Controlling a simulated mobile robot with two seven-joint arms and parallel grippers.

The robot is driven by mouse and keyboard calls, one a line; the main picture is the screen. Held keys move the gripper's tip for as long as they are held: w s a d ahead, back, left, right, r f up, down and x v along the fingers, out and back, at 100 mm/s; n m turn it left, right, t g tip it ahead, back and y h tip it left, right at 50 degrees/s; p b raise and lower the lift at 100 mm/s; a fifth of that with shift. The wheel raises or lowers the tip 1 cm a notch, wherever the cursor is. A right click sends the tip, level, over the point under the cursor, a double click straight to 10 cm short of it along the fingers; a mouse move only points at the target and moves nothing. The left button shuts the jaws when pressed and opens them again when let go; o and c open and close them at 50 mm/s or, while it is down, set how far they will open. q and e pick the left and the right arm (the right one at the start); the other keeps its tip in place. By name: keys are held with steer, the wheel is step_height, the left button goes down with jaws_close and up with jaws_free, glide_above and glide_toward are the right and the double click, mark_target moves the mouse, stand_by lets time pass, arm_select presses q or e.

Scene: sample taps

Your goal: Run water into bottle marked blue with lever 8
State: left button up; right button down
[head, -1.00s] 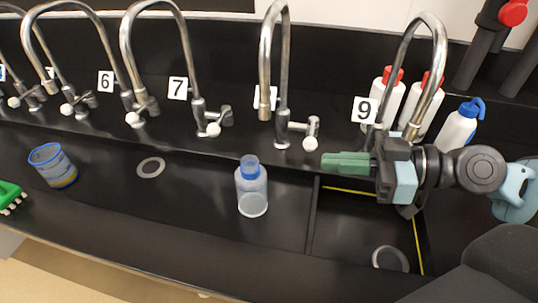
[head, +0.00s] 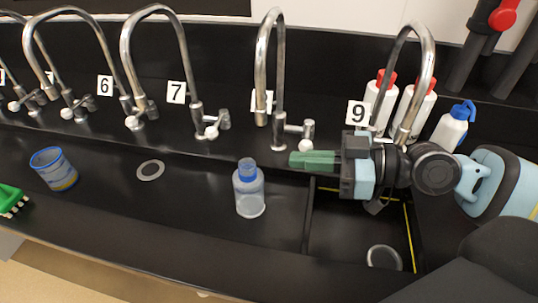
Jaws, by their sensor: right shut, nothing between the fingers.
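The bottle marked blue (head: 249,194) is clear with a blue neck. It stands upright in the black trough, below and a little in front of the spout of a tap (head: 262,80). That tap's number card is mostly hidden behind its spout; it stands between the cards 7 and 9. Its lever (head: 307,129) has a white round tip and points right. My right gripper (head: 292,160) is shut and empty, with green fingers pointing left. Its fingertips are just below the lever's white tip in the picture; whether they touch it I cannot tell. My left gripper is out of view.
Tap 9 (head: 427,60) rises behind my right gripper. Red-capped white bottles (head: 379,100) and a blue-capped bottle (head: 453,127) stand at the back right. A blue-rimmed cup (head: 54,169) and a green brush (head: 10,199) are at left.

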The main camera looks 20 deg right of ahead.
mark_target(244, 161)
steer(key=p+x, duration=0.1)
steer(key=x, duration=0.1)
steer(key=p+x, duration=0.1)
steer(key=x, duration=0.1)
steer(key=p+x, duration=0.1)
steer(key=x, duration=0.2)
steer(key=shift+s+f, duration=0.15)
steer(key=shift+f, duration=0.15)
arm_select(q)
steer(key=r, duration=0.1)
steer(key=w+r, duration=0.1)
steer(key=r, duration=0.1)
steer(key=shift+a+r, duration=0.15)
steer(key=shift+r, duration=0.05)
